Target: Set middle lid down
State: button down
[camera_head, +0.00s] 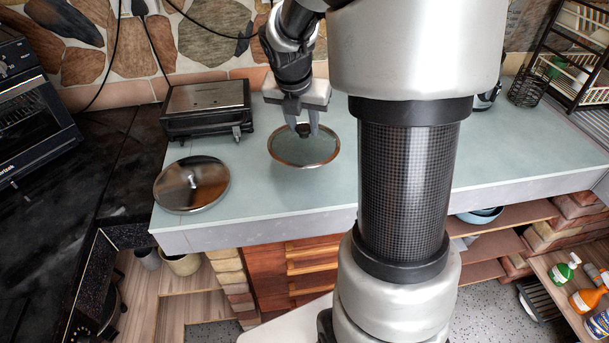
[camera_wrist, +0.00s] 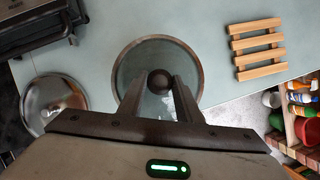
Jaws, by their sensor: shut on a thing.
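A round glass lid (camera_head: 304,151) with a brown rim and dark knob is over the pale green countertop (camera_head: 265,200), near the middle of the head view. My gripper (camera_head: 304,130) is above it, pointing down, with its fingers shut on the lid's knob. In the wrist view the glass lid (camera_wrist: 130,65) lies between and beyond the fingers, and its dark knob (camera_wrist: 159,80) sits at the fingertips. I cannot tell whether the lid touches the counter. A shiny metal lid (camera_head: 191,183) lies on the counter at the left; it also shows in the wrist view (camera_wrist: 50,97).
A contact grill (camera_head: 207,108) stands behind the metal lid. A slatted wooden trivet (camera_wrist: 257,48) lies right of the glass lid in the wrist view. A dark wire rack (camera_head: 570,50) stands at the far right. The counter's front edge (camera_head: 270,223) is close. My arm hides part of the counter.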

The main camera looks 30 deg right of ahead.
jog(key=shift+f, duration=0.1)
jog(key=shift+n, duration=0.3)
notch_tip(320, 180, down, 10)
jog(key=shift+r+b, duration=0.15)
jog(key=shift+b, duration=1.05)
jog(key=c, duration=1.3)
grip_release()
